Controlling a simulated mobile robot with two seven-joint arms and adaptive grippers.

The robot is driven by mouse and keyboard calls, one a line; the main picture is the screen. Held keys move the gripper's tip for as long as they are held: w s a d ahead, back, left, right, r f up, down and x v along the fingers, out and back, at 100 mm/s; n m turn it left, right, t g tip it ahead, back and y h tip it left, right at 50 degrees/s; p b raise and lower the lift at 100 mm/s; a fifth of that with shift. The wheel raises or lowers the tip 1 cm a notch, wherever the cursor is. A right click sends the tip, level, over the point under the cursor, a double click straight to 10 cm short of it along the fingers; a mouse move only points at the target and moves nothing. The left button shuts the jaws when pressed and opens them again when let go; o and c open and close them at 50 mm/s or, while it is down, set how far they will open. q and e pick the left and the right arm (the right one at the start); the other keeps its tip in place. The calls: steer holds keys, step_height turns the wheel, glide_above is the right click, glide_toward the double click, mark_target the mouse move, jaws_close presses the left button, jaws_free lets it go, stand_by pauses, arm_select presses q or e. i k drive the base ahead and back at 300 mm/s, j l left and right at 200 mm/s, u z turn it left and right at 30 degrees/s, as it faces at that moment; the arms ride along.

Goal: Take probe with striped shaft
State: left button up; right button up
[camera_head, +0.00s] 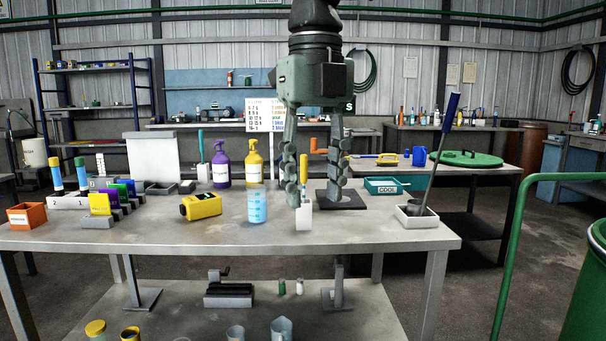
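My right gripper (314,190) hangs down over the middle of the bench, open, with a wide gap between its fingers. A yellow-handled tool (304,168) stands upright in a small white holder (304,217), close to the left finger. I cannot tell whether they touch. A teal-handled tool (201,146) stands in another white holder (204,173). A dark blue-handled rod (447,125) leans in a white tray (428,219) at the right. Striping on the other shafts is too small to tell. My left gripper is out of view.
A blue beaker (257,206), yellow device (201,206), purple bottle (220,166) and yellow bottle (254,165) stand left of my gripper. An orange bin (25,217) is at the far left. A teal tray (386,187) lies behind right. The front bench edge is mostly clear.

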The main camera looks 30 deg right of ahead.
mark_target(303, 157)
steer(key=i+l, duration=1)
steer(key=i, duration=0.1)
